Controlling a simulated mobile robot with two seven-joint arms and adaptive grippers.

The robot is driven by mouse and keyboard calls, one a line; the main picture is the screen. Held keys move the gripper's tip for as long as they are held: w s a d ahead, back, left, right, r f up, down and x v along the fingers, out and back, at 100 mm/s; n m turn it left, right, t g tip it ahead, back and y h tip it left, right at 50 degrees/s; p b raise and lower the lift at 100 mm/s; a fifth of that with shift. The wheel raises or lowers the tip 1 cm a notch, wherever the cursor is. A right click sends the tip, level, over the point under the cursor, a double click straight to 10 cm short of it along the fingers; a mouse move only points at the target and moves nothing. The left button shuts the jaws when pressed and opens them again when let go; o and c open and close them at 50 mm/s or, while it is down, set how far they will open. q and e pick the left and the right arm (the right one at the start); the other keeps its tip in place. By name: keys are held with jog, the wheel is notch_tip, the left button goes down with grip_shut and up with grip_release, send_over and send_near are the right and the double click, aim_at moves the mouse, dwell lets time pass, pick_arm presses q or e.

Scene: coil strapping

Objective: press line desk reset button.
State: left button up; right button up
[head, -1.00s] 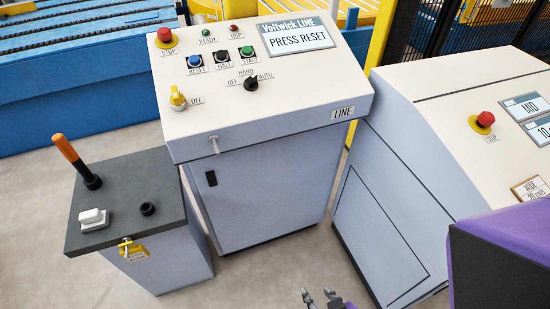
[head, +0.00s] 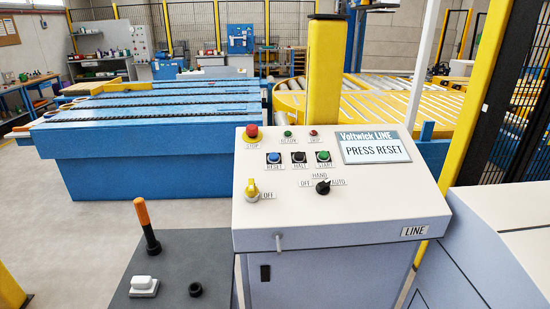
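The line desk (head: 345,215) stands in the middle of the head view, with a pale sloped top. Its blue reset button (head: 274,157) is at the upper left of the panel, above a RESET label. A black HALT button (head: 299,157) and a green START button (head: 323,156) sit to its right. A red stop button (head: 252,131) is above and to its left. The display (head: 374,149) reads "Voltwick LINE, PRESS RESET". Neither of my grippers is in view.
A yellow OFF switch (head: 252,189) and a black HAND/AUTO selector (head: 322,187) sit below the buttons. A grey pedestal (head: 208,255) with an orange-handled lever (head: 146,226) stands left. A blue conveyor (head: 160,150) and yellow post (head: 323,70) are behind. Another desk (head: 505,235) is right.

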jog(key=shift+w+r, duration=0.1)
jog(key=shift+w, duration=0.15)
